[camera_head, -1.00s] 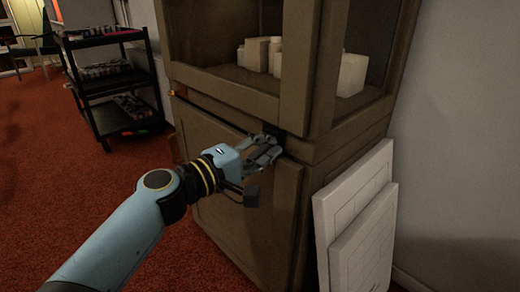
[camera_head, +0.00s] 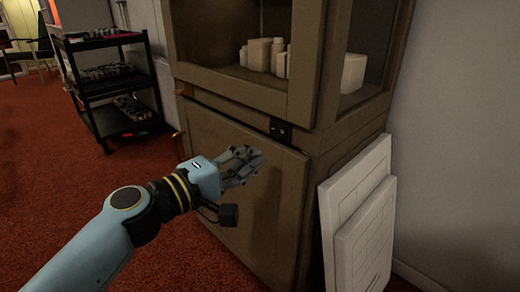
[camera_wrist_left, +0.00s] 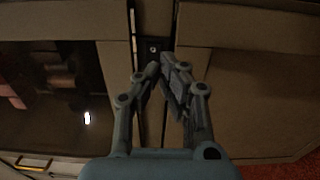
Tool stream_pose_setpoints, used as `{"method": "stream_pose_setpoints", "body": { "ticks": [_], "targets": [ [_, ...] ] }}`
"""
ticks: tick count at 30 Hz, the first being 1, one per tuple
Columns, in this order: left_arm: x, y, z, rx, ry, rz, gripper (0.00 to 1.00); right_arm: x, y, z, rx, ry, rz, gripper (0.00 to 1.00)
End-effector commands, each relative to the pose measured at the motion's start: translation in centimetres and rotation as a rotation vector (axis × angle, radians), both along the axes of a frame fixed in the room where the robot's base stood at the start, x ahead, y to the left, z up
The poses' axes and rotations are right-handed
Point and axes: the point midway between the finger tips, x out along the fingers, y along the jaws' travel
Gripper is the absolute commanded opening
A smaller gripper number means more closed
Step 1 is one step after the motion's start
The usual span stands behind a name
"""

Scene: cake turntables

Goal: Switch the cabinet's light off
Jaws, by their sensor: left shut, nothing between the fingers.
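The brown cabinet (camera_head: 235,150) stands in the middle, with an open-looking upper part and a closed lower door. A small dark switch plate (camera_head: 281,129) sits on the band between them, near the right corner. In the left wrist view the plate (camera_wrist_left: 153,48) shows just beyond the fingertips, with a small light spot on it. My left gripper (camera_head: 254,160) is shut and empty, in front of the lower door, below and left of the plate and apart from it. The upper compartment looks dim; no lamp is visible. My right gripper is out of view.
Pale boxes and jars (camera_head: 265,55) stand inside the upper compartment. White panels (camera_head: 350,225) lean against the cabinet's right side. A black shelf cart (camera_head: 105,90) stands at the left back. The red carpet (camera_head: 60,180) is clear at the left.

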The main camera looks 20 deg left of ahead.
Motion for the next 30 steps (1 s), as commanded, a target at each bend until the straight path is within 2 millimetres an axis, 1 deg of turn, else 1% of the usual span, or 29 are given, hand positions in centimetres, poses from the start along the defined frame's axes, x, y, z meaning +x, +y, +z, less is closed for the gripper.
{"method": "stream_pose_setpoints", "body": {
  "ticks": [1,6,10,13,18,21,28,30],
  "targets": [
    [-0.9,0.3,-0.1,0.002,0.002,-0.001,0.0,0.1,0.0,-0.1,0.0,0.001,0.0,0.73],
    [-3.4,1.3,-0.1,0.002,0.002,0.0,0.0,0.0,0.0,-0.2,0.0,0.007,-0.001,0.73],
    [-4.6,1.8,-0.1,0.001,0.002,0.0,0.0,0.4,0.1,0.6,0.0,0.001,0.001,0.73],
    [-5.0,2.0,-0.1,0.001,0.0,0.001,0.0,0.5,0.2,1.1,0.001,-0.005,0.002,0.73],
    [-5.1,2.0,0.0,0.0,0.0,0.001,0.0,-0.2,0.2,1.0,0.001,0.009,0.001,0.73],
    [-5.1,2.0,0.0,0.0,0.0,0.001,0.0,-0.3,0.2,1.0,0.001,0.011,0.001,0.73],
    [-5.1,2.0,-0.1,0.0,0.001,0.001,0.0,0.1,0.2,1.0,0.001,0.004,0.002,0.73],
    [-5.7,2.0,-0.7,-0.001,0.018,0.001,0.0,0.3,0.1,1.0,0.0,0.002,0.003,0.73]
  ]
}}
